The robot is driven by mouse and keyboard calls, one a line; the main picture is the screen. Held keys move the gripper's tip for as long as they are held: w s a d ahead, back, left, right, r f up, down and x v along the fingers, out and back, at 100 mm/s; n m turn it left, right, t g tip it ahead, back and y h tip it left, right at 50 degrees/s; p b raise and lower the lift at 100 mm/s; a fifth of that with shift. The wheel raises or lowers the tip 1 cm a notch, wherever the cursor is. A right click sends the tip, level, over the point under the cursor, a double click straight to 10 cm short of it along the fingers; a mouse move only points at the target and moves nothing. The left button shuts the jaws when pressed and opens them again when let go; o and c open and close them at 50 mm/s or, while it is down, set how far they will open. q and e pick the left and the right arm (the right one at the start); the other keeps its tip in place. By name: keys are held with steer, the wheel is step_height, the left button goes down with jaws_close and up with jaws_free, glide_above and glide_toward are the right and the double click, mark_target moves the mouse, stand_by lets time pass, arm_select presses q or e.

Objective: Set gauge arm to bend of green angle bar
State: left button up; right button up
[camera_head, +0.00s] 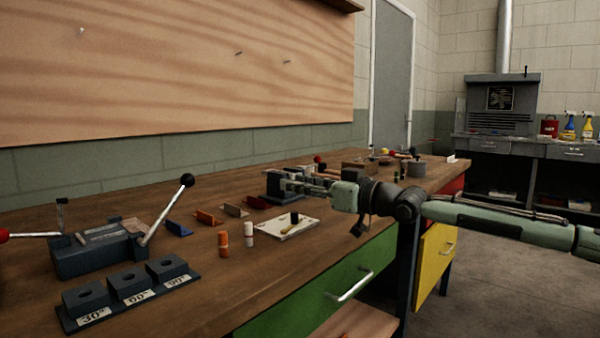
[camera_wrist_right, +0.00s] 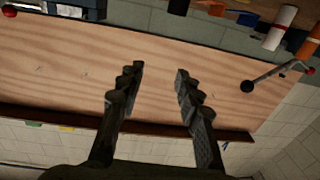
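My right gripper (camera_head: 308,185) reaches in from the right over the middle of the bench. In the right wrist view its two fingers (camera_wrist_right: 155,80) are spread with nothing between them. A dark device (camera_head: 273,187) is beside the fingertips and partly hidden by them; a red knob shows above it. I cannot tell which part is the gauge arm. Small angle bars lie in a row on the bench: a blue one (camera_head: 178,228), a brownish one (camera_head: 207,217), and a dark red one (camera_head: 257,203). I cannot make out a green angle bar. My left gripper is out of view.
A dark bending tool (camera_head: 100,250) with a black-knobbed lever stands at the left. In front is a block rack (camera_head: 130,290) marked 30°, 60°, 90°. Orange (camera_head: 223,243) and white (camera_head: 249,234) cylinders stand near a light board (camera_head: 290,231). The wooden bench's front edge is clear.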

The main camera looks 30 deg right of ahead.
steer(key=shift+r, duration=1.5)
